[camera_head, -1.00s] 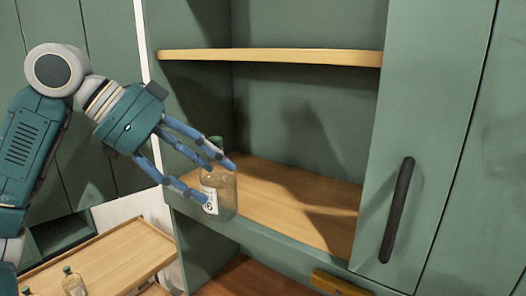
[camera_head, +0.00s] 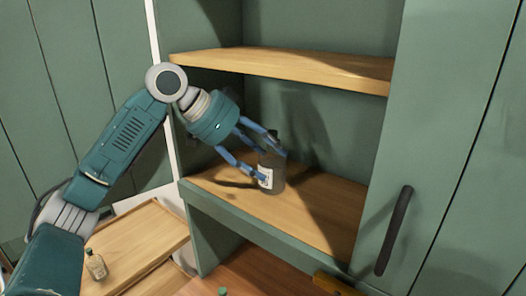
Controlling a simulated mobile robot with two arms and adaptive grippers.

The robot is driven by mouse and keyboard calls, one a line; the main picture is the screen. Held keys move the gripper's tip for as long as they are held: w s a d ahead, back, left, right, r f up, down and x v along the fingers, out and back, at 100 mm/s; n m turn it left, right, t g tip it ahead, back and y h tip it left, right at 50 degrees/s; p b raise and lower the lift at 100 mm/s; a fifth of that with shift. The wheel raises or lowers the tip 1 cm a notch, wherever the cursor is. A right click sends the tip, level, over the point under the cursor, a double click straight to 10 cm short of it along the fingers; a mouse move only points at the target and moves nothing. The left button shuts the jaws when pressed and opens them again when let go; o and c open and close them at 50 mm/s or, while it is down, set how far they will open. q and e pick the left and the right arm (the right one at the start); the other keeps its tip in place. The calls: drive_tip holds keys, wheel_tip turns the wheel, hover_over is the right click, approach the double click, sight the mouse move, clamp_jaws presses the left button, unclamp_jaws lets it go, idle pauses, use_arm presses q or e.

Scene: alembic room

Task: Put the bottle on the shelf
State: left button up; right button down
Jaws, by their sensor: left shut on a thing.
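The bottle (camera_head: 272,176) is dark with a white label and stands upright inside the open cabinet, over the lower wooden shelf (camera_head: 315,207). My left gripper (camera_head: 267,163) is shut on the bottle, its blue fingers around the bottle's body from the left. The bottle's base is at or just above the shelf board; I cannot tell whether it touches. The fingers hide part of its side. My right gripper is not in view.
An upper wooden shelf (camera_head: 290,70) runs above the gripper. A cabinet door with a dark handle (camera_head: 394,230) stands at the right. A wooden tray table (camera_head: 140,245) with a small bottle (camera_head: 96,265) is at the lower left. The lower shelf has free room to the right.

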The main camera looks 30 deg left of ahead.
use_arm(q)
drive_tip(key=shift+s+a, duration=0.1)
drive_tip(key=shift+s, duration=0.15)
drive_tip(key=o, duration=1.7)
drive_tip(key=shift+w, duration=0.1)
drive_tip(key=b+v, duration=0.2)
drive_tip(key=v, duration=1)
drive_tip(key=shift+b, duration=0.3)
